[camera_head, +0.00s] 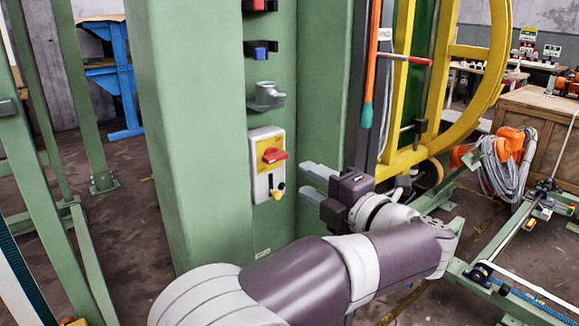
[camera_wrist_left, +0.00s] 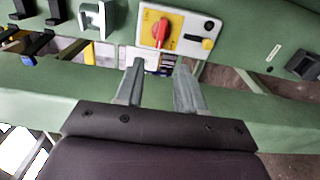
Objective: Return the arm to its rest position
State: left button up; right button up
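My left gripper (camera_head: 310,180) is in front of the green machine column, just right of a white switch box (camera_head: 258,187). Its two grey fingers are apart with nothing between them; they also show apart in the left wrist view (camera_wrist_left: 160,78). The switch box has a red rotary handle (camera_head: 275,155) on a yellow plate and a small yellow-and-black switch (camera_head: 278,190) below it. In the wrist view the red handle (camera_wrist_left: 161,33) lies beyond the fingertips, and a gap seems to separate them. My right gripper is not in view.
The green column (camera_head: 195,130) stands close on the left of the gripper. A grey bracket (camera_head: 266,96) sticks out above the switch box. A yellow ring frame (camera_head: 480,90) stands to the right. Coiled cable (camera_head: 505,165) hangs at a wooden crate (camera_head: 535,125).

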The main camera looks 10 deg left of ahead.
pick_arm(q)
jog(key=v, duration=0.3)
